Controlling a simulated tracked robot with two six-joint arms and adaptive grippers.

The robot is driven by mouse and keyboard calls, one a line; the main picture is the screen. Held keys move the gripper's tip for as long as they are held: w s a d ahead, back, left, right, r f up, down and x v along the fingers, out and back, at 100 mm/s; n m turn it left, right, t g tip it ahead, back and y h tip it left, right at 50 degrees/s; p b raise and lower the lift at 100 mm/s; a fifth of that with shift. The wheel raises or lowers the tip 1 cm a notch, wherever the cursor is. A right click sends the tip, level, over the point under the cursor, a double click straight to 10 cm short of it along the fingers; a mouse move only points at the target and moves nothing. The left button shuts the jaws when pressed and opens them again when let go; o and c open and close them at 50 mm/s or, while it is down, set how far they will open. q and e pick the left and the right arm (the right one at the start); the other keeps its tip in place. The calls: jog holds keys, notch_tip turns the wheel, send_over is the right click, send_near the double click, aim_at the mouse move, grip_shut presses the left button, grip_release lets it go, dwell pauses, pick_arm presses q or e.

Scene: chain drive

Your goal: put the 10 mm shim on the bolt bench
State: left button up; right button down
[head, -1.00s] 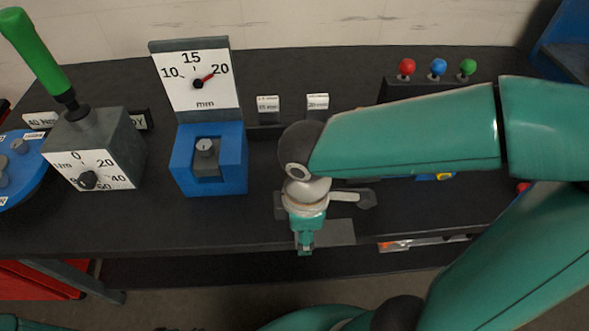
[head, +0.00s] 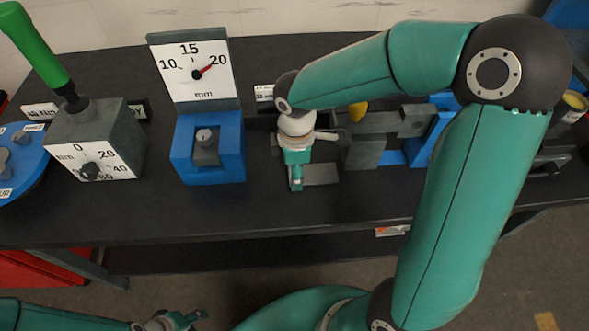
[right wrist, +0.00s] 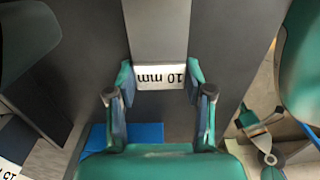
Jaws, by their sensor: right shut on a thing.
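The 10 mm shim is a grey plate (head: 322,174) with a white "10 mm" label, which faces the right wrist camera (right wrist: 160,77). My right gripper (head: 296,186) is shut on it at the label end; its two fingers flank the label in the right wrist view (right wrist: 160,90). The head view does not clearly show whether the shim touches the table. Left of it stands a blue block (head: 227,165) with a bolt head (head: 205,137) and a 10–20 mm dial (head: 193,75); I cannot tell if this is the bolt bench. My left gripper (head: 186,319) appears open and empty, low in front.
A grey box (head: 97,140) with a green handle (head: 30,45) stands at the left beside a blue disc (head: 20,160). Grey blocks on a blue base (head: 393,157) stand right of my right gripper. The front strip of the black table (head: 250,215) is clear.

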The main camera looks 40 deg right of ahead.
jog(key=shift+f, duration=0.15)
jog(key=shift+c, duration=2.2)
grip_release()
notch_tip(320, 180, up, 12)
jog(key=shift+p, duration=0.45)
